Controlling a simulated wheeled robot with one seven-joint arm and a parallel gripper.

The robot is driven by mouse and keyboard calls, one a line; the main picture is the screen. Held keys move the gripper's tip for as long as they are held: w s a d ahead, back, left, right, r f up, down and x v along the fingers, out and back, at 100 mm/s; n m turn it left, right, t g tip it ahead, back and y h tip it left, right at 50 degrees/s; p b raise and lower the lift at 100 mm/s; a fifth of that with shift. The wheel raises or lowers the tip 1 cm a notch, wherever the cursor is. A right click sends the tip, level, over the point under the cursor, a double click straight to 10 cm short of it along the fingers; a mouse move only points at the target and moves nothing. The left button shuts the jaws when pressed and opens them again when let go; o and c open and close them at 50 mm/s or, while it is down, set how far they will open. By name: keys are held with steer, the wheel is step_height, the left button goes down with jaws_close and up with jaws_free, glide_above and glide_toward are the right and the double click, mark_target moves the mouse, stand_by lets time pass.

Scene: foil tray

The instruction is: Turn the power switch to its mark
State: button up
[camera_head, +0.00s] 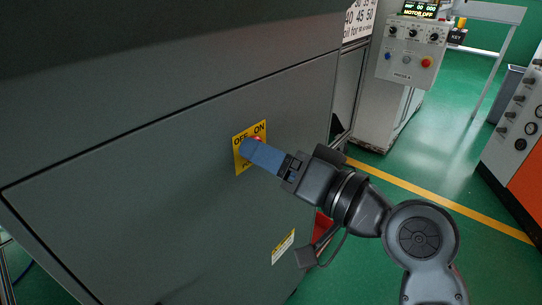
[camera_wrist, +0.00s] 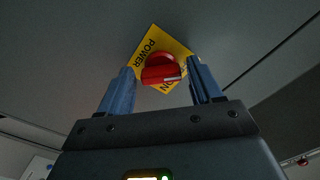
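The red power switch (camera_wrist: 162,70) sits on a yellow plate (camera_wrist: 172,40) marked POWER and ON in the wrist view. In the head view the plate (camera_head: 238,158) reads OFF and ON, and only a little of the red switch (camera_head: 258,138) shows past my fingers. The plate is on the large grey cabinet panel (camera_head: 170,190). My gripper (camera_wrist: 162,76) points at the panel with its blue fingers apart, one on each side of the switch. I see a small gap at the left finger; I cannot tell whether the right finger touches. My gripper (camera_head: 247,149) hides the plate's lower right in the head view.
A light grey control box (camera_head: 410,55) with knobs stands at the back right. Another panel with gauges and orange (camera_head: 520,130) is at the right edge. A yellow line (camera_head: 440,200) crosses the green floor. A yellow-and-white label (camera_head: 283,246) is low on the cabinet.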

steer(key=shift+o, duration=0.5)
steer(key=shift+d, duration=0.1)
steer(key=v, duration=0.7)
steer(key=shift+s+d, duration=0.25)
